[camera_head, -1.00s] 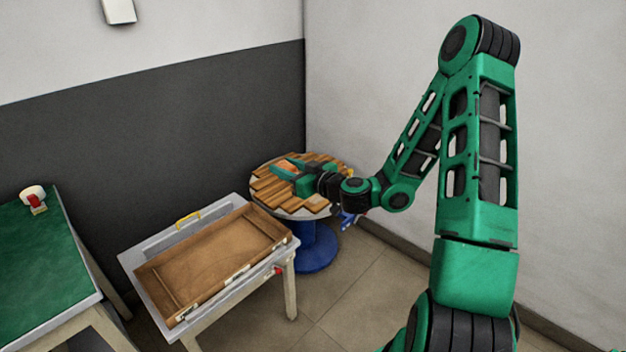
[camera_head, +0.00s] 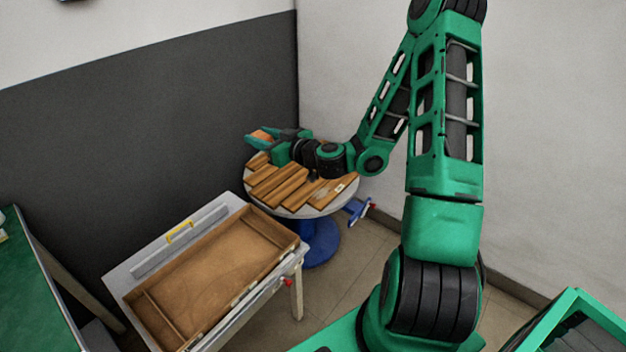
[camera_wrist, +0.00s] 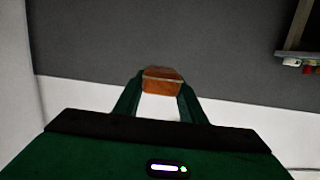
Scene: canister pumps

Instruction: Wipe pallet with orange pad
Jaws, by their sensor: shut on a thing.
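The pallet (camera_head: 278,189) is a set of brown wooden slats lying on a round grey table with a blue pedestal. My gripper (camera_head: 261,139) is shut on the orange pad (camera_head: 262,134) at the pallet's far left edge. It appears raised above the slats, though the exact gap cannot be told. In the wrist view the pad (camera_wrist: 162,82) sits between both green fingertips. The pallet is not seen in the wrist view. My wrist covers the far part of the pallet in the head view.
A table with a shallow wooden tray (camera_head: 152,297) and a yellow-handled tool (camera_head: 180,232) stands front left of the round table. A green-topped table (camera_head: 30,300) is at the far left. Walls stand close behind the pallet. A green-framed box (camera_head: 575,318) is at lower right.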

